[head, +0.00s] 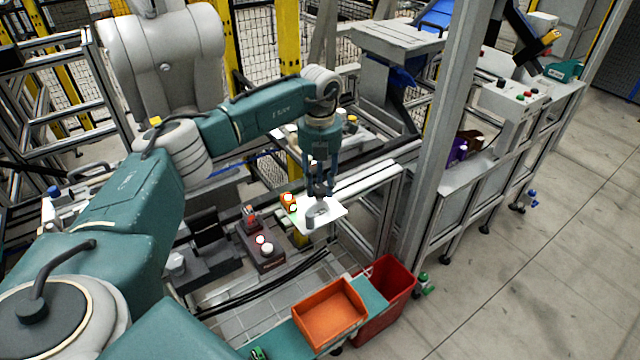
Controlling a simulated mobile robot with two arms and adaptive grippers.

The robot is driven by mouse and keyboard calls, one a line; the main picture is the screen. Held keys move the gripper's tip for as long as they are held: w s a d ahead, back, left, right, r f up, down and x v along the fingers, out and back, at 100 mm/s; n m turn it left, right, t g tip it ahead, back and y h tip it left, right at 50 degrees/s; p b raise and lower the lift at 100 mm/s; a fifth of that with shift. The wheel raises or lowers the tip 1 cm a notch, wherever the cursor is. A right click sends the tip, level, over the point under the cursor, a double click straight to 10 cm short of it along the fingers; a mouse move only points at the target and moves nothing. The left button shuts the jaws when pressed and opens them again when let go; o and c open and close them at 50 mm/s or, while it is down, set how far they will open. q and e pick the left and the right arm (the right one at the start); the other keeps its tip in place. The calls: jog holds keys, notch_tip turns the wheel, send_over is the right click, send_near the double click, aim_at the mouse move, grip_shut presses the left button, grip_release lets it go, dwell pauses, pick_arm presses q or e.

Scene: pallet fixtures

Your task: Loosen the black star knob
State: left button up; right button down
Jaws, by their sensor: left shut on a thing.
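My left gripper (320,188) points straight down over a small bright white plate (327,221) on the pallet fixture. Its fingers are shut on a small dark thing at the plate, which I take to be the black star knob (320,193). The fingers hide most of the knob, so its star shape and its turn cannot be made out. A small grey part (311,222) stands on the plate just below the fingertips. My right gripper is not in view.
An orange tray (329,313) and a red bin (389,290) are in front. A grey upright post (440,150) stands close on the right. Open floor lies beyond.

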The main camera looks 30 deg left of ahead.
aim_at(320, 188)
pick_arm(q)
jog(key=shift+r, duration=0.1)
jog(key=o, duration=1.2)
jog(key=shift+c, duration=0.2)
notch_tip(320, 188, up, 12)
